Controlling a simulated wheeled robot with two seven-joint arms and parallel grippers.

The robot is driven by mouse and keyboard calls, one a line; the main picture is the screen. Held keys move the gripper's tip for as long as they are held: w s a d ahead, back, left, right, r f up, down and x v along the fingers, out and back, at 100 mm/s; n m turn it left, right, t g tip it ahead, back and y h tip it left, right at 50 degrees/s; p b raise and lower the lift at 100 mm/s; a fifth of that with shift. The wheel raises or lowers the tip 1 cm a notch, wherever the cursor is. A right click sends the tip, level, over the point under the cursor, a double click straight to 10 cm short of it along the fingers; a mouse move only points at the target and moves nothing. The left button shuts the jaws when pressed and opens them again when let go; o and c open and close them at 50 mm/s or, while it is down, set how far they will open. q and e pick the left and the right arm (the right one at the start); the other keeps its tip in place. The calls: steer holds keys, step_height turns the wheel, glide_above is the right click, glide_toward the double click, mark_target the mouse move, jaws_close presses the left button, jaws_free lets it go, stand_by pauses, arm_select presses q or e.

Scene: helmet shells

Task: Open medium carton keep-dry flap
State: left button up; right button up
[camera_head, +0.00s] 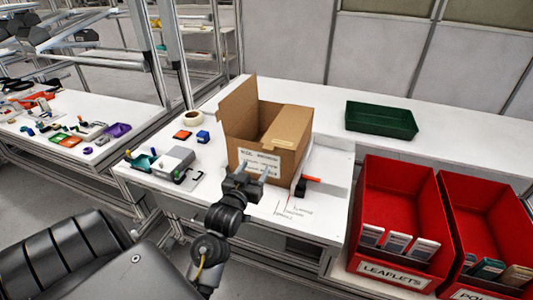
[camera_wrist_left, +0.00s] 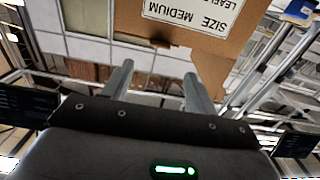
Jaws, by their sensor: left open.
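The medium carton (camera_head: 288,160) is a brown cardboard box on the white bench, with a white label on its front. One flap (camera_head: 238,104) stands upright at its left side. I cannot read a keep-dry mark on either. My left gripper (camera_head: 255,172) is open and empty just in front of the label side. In the left wrist view, the carton (camera_wrist_left: 207,48) appears upside down with "SIZE MEDIUM" beyond the open fingers (camera_wrist_left: 157,85). My right gripper is not in view.
A green tray (camera_head: 382,120) stands at the back right. Red bins of leaflets (camera_head: 398,205) and pouches (camera_head: 485,215) stand at the right. A grey device (camera_head: 173,162), a tape roll (camera_head: 193,118) and small blocks lie left of the carton. A black-and-orange tool (camera_head: 303,185) lies near its right front corner.

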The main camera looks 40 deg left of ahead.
mark_target(267, 149)
arm_select(q)
steer(key=p+x, duration=0.2)
steer(key=x, duration=0.8)
steer(key=shift+w+a, duration=0.2)
steer(key=shift+w, duration=0.15)
jaws_close()
steer(key=shift+w+d, duration=0.1)
